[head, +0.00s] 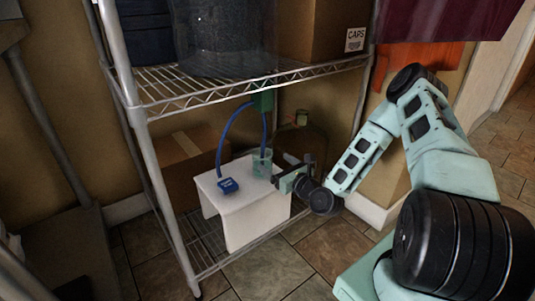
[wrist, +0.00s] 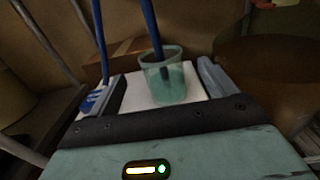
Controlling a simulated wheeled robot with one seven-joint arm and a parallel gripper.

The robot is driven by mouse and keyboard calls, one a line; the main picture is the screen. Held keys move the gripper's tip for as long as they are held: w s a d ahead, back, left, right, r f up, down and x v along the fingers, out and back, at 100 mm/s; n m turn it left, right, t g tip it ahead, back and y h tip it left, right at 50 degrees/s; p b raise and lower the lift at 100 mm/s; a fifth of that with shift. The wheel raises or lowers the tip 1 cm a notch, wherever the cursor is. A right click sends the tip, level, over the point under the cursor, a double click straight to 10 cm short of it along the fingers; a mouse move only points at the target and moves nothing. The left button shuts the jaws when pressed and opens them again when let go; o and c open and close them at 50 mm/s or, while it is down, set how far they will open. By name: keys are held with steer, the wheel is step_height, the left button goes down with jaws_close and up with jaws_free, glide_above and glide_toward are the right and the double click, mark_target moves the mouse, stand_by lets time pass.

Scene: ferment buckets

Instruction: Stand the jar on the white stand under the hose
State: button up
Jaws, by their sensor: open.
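The jar (head: 262,164) is a clear, greenish cup standing upright on top of the white stand (head: 243,222), near its right back part. In the wrist view the jar (wrist: 164,83) shows liquid-like green tint and the blue hose (wrist: 151,28) comes down into its mouth from above. In the head view the hose (head: 264,130) hangs from a green fitting above the jar. My gripper (head: 285,176) is open at the stand's right edge, pointing at the jar. In the wrist view its fingers lie to the left and right of the jar, with gaps on both sides.
A blue clip-like piece (head: 228,186) on a second blue tube rests at the stand's left part. The wire rack's shelf (head: 250,80) is overhead and its front post (head: 158,175) is left. Cardboard boxes (head: 190,165) stand behind.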

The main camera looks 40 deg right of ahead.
steer(key=s+a+r+n+g+y, duration=0.25)
steer(key=a+n+g, duration=0.35)
steer(key=a+n, duration=0.5)
steer(key=s+a+r+n+g+y, duration=0.15)
steer(key=s+a+n+g, duration=0.3)
steer(key=a+n, duration=0.65)
steer(key=s+a+r+n+g+h, duration=0.1)
steer(key=s+a+r+n+g, duration=0.1)
steer(key=s+r+n, duration=0.2)
steer(key=s+a+r+n+g+h, duration=0.1)
steer(key=s+a+r+n+g, duration=0.1)
steer(key=s+n, duration=0.8)
steer(key=s+a+r+n+g+h, duration=0.2)
steer(key=s+a+r+n+g, duration=0.1)
steer(key=s+r+n, duration=0.4)
steer(key=s, duration=0.3)
steer(key=shift+s+p, duration=0.25)
steer(key=shift+p, duration=0.15)
steer(key=shift+r+g, duration=0.1)
steer(key=shift+g, duration=0.15)
